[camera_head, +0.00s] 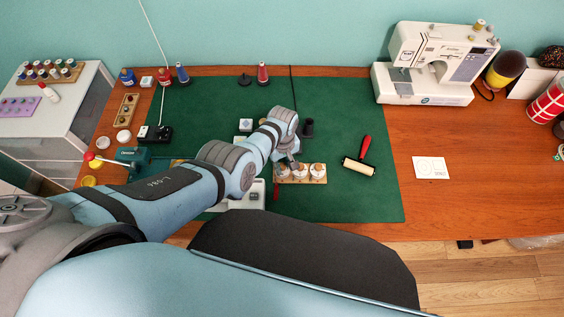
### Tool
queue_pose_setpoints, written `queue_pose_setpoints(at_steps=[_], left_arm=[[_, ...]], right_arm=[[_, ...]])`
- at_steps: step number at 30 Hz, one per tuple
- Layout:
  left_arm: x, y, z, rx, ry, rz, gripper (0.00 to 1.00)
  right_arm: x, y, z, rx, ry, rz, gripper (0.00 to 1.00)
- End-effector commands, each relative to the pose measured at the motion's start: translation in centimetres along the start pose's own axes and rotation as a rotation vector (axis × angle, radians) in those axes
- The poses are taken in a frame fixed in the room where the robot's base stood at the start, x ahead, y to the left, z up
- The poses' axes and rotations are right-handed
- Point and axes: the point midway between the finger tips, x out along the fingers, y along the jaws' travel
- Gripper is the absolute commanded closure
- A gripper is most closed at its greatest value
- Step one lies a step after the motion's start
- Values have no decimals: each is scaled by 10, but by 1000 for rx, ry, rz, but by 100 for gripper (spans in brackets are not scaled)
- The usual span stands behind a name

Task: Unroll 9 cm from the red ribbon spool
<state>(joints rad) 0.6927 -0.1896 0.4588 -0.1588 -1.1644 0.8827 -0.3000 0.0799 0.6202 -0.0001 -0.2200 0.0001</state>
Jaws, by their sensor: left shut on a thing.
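A wooden rack (300,181) with a few white-topped spools stands near the front of the green mat. A narrow red strip (276,188), which looks like ribbon, shows at the rack's left front corner. My left gripper (292,163) is over the rack's left part, its fingers close to the spools. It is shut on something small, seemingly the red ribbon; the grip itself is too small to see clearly. Which spool carries the red ribbon is not clear. My right gripper is not in view.
A red-handled roller (359,160) lies right of the rack. A pale device (251,196) is partly hidden by my left arm. A black cylinder (308,128) stands behind the rack. A sewing machine (437,63) stands at the back right. The mat's right part (350,100) is mostly clear.

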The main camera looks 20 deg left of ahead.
Motion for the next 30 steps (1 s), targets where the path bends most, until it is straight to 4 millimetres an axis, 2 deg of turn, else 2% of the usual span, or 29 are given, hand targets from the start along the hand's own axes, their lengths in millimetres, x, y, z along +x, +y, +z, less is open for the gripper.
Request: queue_pose_setpoints(at_steps=[30], left_arm=[[1, 0, 1, -960, -1, -2, 100]], right_arm=[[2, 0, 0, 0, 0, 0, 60]])
